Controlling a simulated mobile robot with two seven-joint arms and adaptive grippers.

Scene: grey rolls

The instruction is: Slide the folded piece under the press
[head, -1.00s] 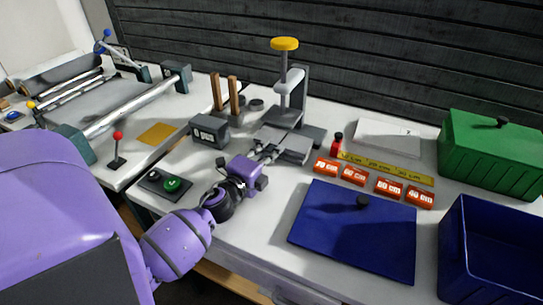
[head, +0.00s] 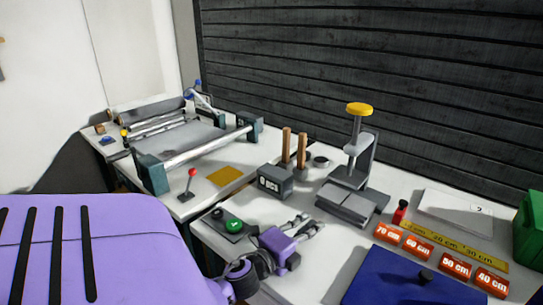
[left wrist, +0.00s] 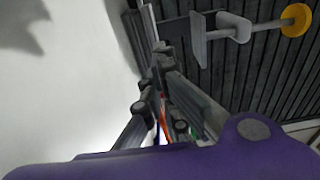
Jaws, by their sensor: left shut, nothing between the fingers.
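The press (head: 362,145) stands toward the back of the table, with a yellow knob on top of a grey column. A flat grey piece (head: 346,204) lies at the front of its base, seemingly the folded piece; I cannot tell how far it reaches under the press head. My left gripper (head: 307,222) is shut and empty, low over the table to the front left of that piece, apart from it. In the left wrist view the gripper fingers (left wrist: 160,75) show close up, with the press (left wrist: 240,27) beyond. My right gripper is not in view.
A dark scale-like box (head: 275,181) and wooden posts (head: 295,148) stand left of the press. A green-button box (head: 230,224) is beside my left arm. Orange length labels (head: 418,246), a yellow ruler (head: 455,243) and a blue board (head: 405,280) lie to the right.

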